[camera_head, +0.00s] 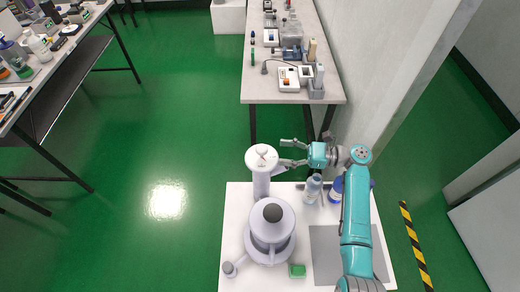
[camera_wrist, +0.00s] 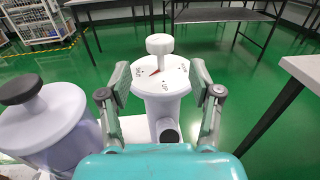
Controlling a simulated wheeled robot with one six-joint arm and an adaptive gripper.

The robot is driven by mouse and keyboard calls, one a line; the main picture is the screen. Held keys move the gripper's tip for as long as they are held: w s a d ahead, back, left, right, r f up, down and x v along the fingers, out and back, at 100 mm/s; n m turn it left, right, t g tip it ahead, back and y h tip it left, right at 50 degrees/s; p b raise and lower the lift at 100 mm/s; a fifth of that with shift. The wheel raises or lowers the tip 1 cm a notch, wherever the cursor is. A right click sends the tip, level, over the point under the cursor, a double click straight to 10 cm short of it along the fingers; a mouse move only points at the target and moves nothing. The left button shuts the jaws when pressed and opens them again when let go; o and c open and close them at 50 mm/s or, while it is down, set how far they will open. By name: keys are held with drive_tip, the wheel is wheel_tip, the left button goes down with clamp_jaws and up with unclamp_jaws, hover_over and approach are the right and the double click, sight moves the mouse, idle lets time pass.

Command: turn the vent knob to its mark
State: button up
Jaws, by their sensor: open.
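The vent knob (camera_wrist: 160,44) is a white round cap on a short stem. It stands on the round dial top of a white column, which also shows in the head view (camera_head: 262,186). In the wrist view the dial (camera_wrist: 160,78) has small dark labels, too small to read surely, and a red pointer mark left of the stem. My gripper (camera_wrist: 160,76) is open, with one finger on each side of the column top and gaps to both. The knob stands beyond and above the fingertips. In the head view my gripper (camera_head: 286,152) is right of the column top.
A wide white vessel with a dark cap (camera_head: 273,213) stands close to the column, left in the wrist view. A bench (camera_head: 290,96) with testers stands behind.

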sight(262, 151)
drive_tip(key=a, duration=0.5)
drive_tip(key=w+a, duration=0.1)
drive_tip(key=a, duration=0.1)
drive_tip(key=shift+a, duration=0.35)
drive_tip(key=shift+s, duration=0.1)
drive_tip(key=c, duration=1.2)
